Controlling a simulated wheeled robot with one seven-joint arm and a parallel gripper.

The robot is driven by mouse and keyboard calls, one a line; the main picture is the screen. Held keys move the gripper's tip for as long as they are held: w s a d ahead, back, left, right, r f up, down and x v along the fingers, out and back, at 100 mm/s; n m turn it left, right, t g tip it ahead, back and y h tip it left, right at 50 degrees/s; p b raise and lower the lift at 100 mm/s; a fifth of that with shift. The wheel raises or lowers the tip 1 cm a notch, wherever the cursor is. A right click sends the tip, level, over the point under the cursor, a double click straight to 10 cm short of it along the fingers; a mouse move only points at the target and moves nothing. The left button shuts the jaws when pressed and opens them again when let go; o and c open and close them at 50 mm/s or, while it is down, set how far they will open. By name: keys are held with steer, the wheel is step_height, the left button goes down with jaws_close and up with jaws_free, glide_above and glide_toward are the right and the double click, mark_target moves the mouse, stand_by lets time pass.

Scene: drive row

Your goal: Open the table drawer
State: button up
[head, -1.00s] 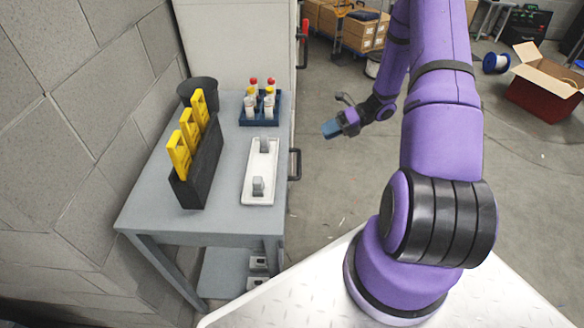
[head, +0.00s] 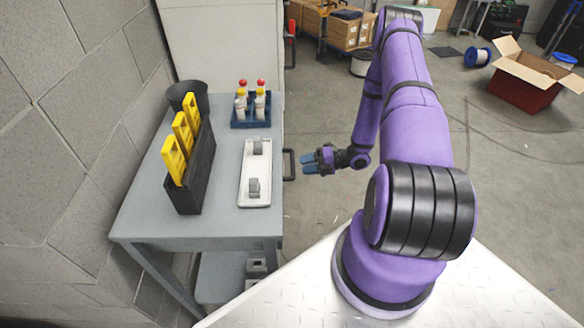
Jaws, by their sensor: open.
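The grey table (head: 210,220) stands left of centre against the block wall. The drawer's dark handle (head: 289,164) sticks out from the table's right side, near the top. The drawer front itself is hidden from this high view. My gripper (head: 306,164) is just right of the handle, at about the same height in the picture, pointing left toward it. Its blue-tipped fingers are open and empty, with a small gap seen between them and the handle. My purple arm reaches down to it from the right.
On the table are a black holder (head: 190,180) with yellow items, a dark bin (head: 188,97), a blue rack of bottles (head: 251,119) and a white tray (head: 255,185). A tall white cabinet (head: 222,45) stands behind. An open box (head: 525,85) lies far right on mostly clear floor.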

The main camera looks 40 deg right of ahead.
mark_target(293, 165)
steer(key=shift+x, duration=2.7)
steer(key=shift+c, duration=0.2)
jaws_close()
